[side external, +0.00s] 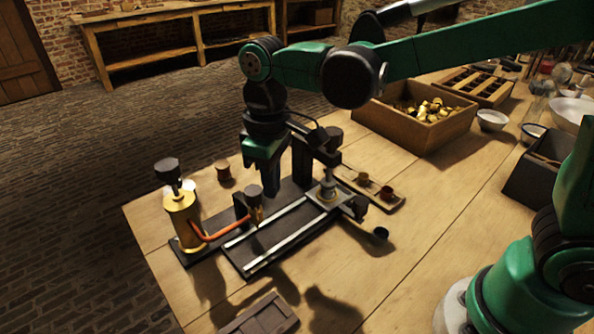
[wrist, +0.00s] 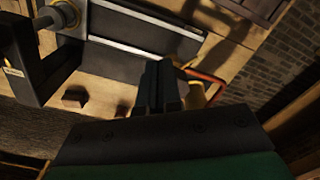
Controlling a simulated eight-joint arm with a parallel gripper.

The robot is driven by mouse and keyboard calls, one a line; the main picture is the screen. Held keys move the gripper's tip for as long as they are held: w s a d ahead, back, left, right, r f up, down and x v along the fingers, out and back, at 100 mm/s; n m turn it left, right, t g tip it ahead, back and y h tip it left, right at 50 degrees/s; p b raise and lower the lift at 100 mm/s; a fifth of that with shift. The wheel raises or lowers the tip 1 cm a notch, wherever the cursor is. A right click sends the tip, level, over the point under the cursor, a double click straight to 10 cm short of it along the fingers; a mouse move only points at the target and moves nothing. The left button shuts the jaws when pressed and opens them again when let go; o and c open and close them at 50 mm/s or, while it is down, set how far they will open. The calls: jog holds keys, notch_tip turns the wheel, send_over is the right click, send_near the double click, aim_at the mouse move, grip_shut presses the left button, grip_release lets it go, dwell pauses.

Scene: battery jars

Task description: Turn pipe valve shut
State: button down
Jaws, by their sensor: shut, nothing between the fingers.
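The orange-red pipe (side external: 216,236) runs from a brass cylinder (side external: 182,217) with a dark knob on top to a small brass fitting (side external: 258,215). A dark round knob (side external: 254,191), which looks like the valve's, tops this fitting. My gripper (side external: 271,192) points down, shut and empty, just right of that knob; I cannot tell whether they touch. In the wrist view my closed fingers (wrist: 158,72) hide most of the fitting. Part of the pipe (wrist: 212,84) and some brass (wrist: 195,93) show right of them.
A dark rig base with pale rails (side external: 284,236) carries a square plate (side external: 328,194) and a dark upright post (side external: 302,160). A small tray with cups (side external: 371,188) lies right of it. A wooden box of brass parts (side external: 415,115) stands behind.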

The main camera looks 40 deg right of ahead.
notch_tip(320, 180, up, 6)
jog(key=shift+s+d, duration=0.15)
dwell(0.4)
notch_tip(320, 180, down, 6)
jog(key=a, duration=0.1)
jog(key=shift+s+a, duration=0.4)
jog(key=shift+s, duration=0.05)
dwell(0.4)
jog(key=shift+w, duration=0.25)
dwell(0.5)
